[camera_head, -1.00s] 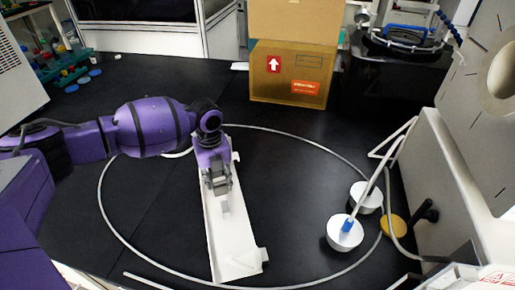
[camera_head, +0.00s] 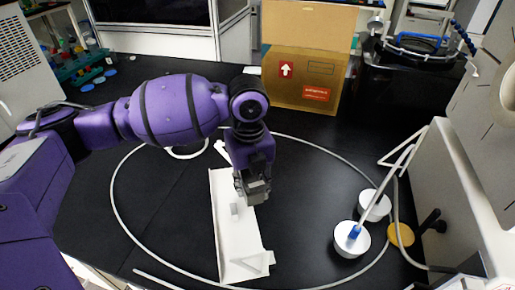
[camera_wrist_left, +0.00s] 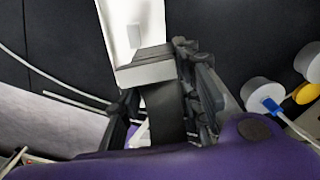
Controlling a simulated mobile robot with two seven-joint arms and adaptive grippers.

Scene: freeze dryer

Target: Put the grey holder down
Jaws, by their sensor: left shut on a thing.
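My left gripper (camera_head: 256,191) reaches in from the left and points down over the right edge of the long white tray (camera_head: 228,250). It is shut on a grey block-like piece, which I take as the grey holder (camera_wrist_left: 146,73). In the left wrist view the holder sits at the fingers (camera_wrist_left: 165,100), with a pale front face and a darker top. The white tray (camera_wrist_left: 152,15) shows just beyond it. The gap under the holder cannot be judged. My right gripper is not in view.
A small pale block (camera_head: 234,208) stands on the tray. A pale hose (camera_head: 112,205) loops around on the black bench. White round pieces (camera_head: 350,240) and a yellow disc (camera_head: 401,235) lie at the right. A cardboard box (camera_head: 305,85) stands behind.

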